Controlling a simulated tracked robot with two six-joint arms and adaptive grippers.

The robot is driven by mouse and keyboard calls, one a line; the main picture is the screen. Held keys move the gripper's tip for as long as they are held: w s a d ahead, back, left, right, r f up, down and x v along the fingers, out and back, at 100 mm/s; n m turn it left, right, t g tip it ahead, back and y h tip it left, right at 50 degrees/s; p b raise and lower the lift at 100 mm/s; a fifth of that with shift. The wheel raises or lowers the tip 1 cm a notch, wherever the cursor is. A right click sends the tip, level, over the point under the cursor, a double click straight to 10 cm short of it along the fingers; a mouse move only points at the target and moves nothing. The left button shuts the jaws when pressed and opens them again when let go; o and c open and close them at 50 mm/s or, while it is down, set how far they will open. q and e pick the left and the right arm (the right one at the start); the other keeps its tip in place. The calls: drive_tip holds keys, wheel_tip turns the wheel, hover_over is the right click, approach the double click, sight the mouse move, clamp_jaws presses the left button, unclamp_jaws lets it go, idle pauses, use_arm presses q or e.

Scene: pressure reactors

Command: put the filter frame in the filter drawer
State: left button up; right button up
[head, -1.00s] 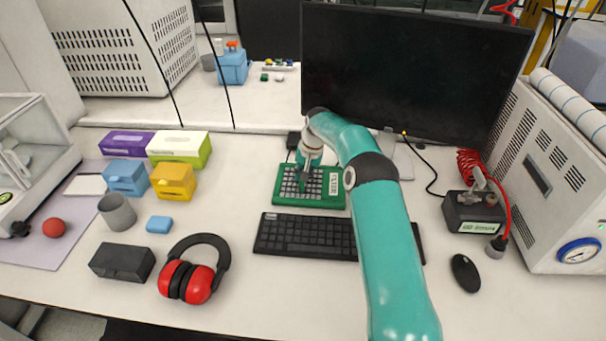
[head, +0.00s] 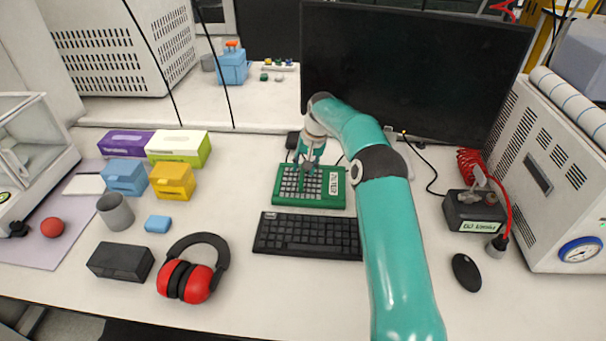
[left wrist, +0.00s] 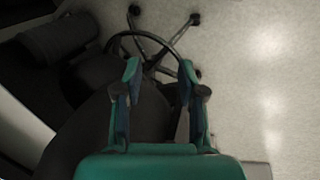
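The filter frame (head: 336,183) is a green rectangle with a pale grid and a white label. It lies flat on the desk behind the keyboard. My right gripper (head: 307,167) points down just over its grid, near the frame's middle. The fingers are small and dark here, so I cannot tell whether they are open or touch the frame. My left gripper (left wrist: 160,72) shows only in the left wrist view. Its two fingers are apart with nothing between them, above the floor and a chair. I cannot make out a filter drawer in either view.
A black keyboard (head: 300,237) lies in front of the frame and a monitor (head: 420,65) stands behind it. Red-black earmuffs (head: 190,278) and a grey cup (head: 115,212) are at left. A black device (head: 474,212) and mouse (head: 466,272) are at right.

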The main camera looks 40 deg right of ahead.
drive_tip(key=v, duration=0.6)
drive_tip(key=shift+r, duration=0.3)
drive_tip(key=shift+o, duration=0.6)
drive_tip(key=shift+s+r, duration=0.15)
drive_tip(key=shift+r, duration=0.2)
drive_tip(key=h+b, duration=0.4)
drive_tip(key=b, duration=0.1)
approach(302, 172)
drive_tip(key=p+x, duration=0.1)
drive_tip(key=x, duration=0.4)
drive_tip(key=shift+w+d+f+p, duration=0.25)
drive_tip(key=shift+w+d+p, duration=0.05)
drive_tip(key=shift+w+p, duration=0.1)
drive_tip(key=x, duration=0.1)
drive_tip(key=p+x, duration=0.1)
drive_tip(key=x, duration=0.2)
drive_tip(key=shift+s+f+p, duration=0.2)
drive_tip(key=shift+f+p, duration=0.05)
drive_tip(key=shift+p, duration=0.1)
drive_tip(key=shift+w+d+f, duration=0.1)
drive_tip(key=shift+w+f, duration=0.05)
drive_tip(key=shift+f, duration=0.25)
clamp_jaws()
